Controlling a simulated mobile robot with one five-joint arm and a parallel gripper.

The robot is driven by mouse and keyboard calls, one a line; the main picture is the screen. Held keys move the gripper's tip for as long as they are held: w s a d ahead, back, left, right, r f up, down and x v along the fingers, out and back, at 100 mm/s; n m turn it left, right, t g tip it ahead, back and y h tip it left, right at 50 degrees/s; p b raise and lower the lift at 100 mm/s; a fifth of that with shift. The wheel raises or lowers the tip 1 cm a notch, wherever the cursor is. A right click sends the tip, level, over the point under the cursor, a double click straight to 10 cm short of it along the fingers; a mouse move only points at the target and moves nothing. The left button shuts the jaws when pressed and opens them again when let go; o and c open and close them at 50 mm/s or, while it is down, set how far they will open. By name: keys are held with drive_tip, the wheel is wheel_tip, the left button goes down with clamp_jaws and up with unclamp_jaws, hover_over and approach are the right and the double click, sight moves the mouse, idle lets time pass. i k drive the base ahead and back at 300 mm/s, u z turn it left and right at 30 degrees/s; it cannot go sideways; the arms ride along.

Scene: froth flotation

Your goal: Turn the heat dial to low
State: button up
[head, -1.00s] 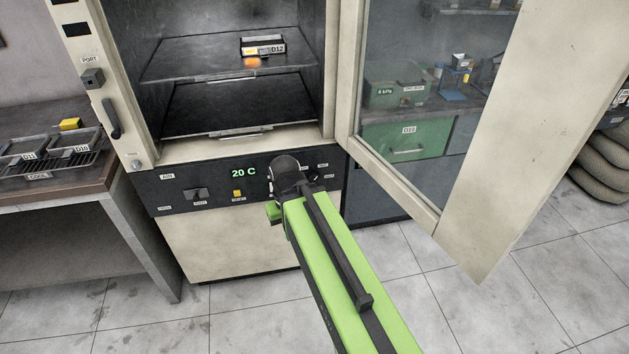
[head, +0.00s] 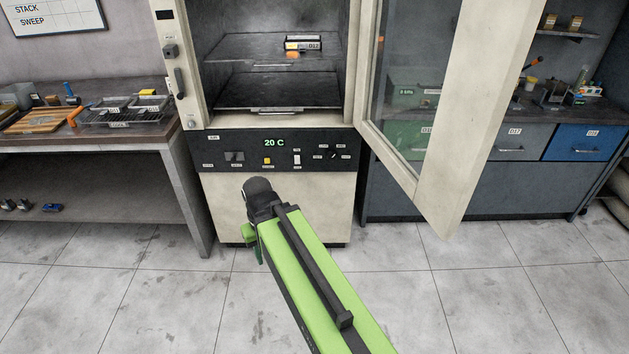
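The heat dial (head: 334,154) is a small dark round knob at the right of the oven's black control panel (head: 222,149), with small labels around it too small to read. The panel's display (head: 274,142) reads 20 C. My arm reaches forward from the bottom right, and its dark end (head: 262,192) is in front of the cream lower front of the oven, below the panel and left of the dial, apart from it. The gripper's fingers are hidden, so I cannot see whether they are open or shut.
The oven door (head: 452,120) hangs open to the right, its lower corner near the dial side. A workbench (head: 120,135) stands left, blue and grey drawers right. The tiled floor ahead is clear.

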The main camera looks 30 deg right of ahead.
sight(332, 155)
drive_tip(key=z, duration=1.05)
drive_tip(key=k, duration=0.2)
drive_tip(key=u, duration=1.8)
drive_tip(key=i, duration=1.25)
drive_tip(key=k, duration=0.7)
drive_tip(key=z, duration=0.25)
drive_tip(key=i, duration=0.7)
drive_tip(key=u, duration=0.1)
